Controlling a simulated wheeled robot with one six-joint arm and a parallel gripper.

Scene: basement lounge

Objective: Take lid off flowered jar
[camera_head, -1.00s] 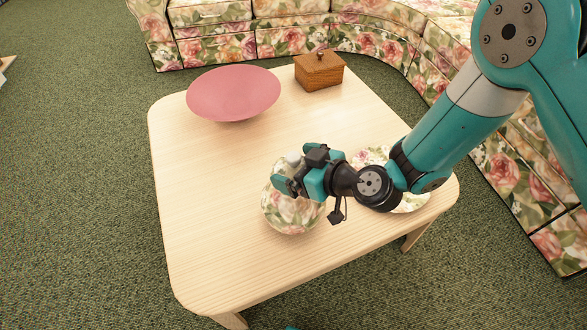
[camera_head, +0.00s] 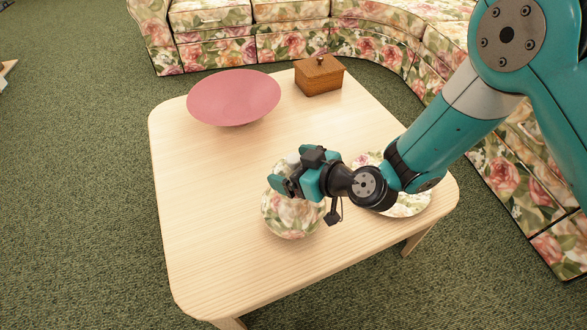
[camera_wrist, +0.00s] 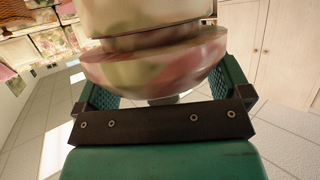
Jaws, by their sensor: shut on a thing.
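The flowered jar (camera_head: 290,218) is round and stands upright near the front middle of the table. Its flowered lid (camera_head: 277,169) has a pale knob (camera_head: 293,158) and is partly hidden by my gripper. My gripper (camera_head: 288,172) reaches in from the right, shut on the lid, with a finger on either side. The wrist view looks upside down. There the lid (camera_wrist: 155,70) sits between the green fingers, with a narrower dark band (camera_wrist: 152,37) between it and the jar body (camera_wrist: 145,14). I cannot tell whether lid and jar still touch.
A flowered plate (camera_head: 412,204) lies under my arm at the table's right. A pink bowl (camera_head: 234,98) and a wooden box (camera_head: 319,76) stand at the back. The left and front of the pale table (camera_head: 205,215) are clear. A flowered sofa (camera_head: 290,38) curves behind.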

